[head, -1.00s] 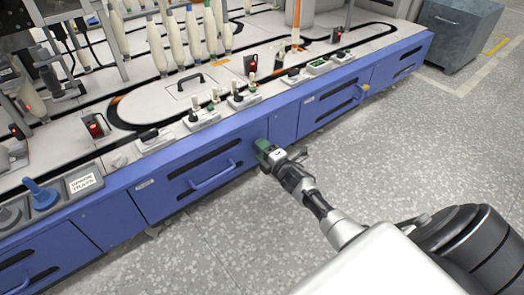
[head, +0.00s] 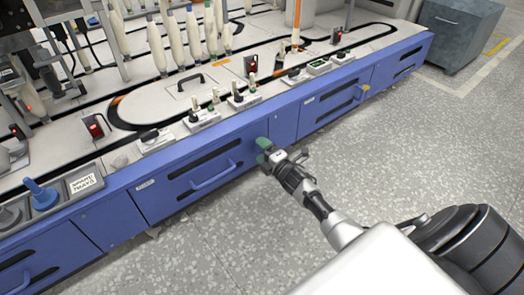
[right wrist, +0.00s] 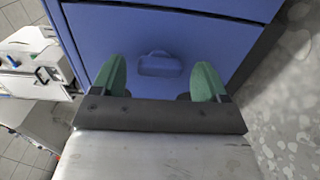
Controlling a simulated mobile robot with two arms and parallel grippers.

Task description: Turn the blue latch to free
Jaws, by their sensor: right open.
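The blue latch (right wrist: 158,65) is a small blue raised piece on the blue cabinet front (right wrist: 205,35). In the right wrist view it sits ahead of and between my right gripper's two green fingers (right wrist: 162,77), which are wide apart with nothing between their pads. In the head view my right gripper (head: 263,151) is close to the blue front, to the right of a drawer handle. There the latch is hidden or too small to make out. Whether the fingers touch the front I cannot tell. My left gripper is not in view.
A blue drawer handle (head: 213,178) sticks out left of my gripper, and a second handle with a yellow end (head: 365,88) is further right. The white machine top (head: 225,120) above carries switches and bobbins. The speckled floor (head: 400,150) in front is clear.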

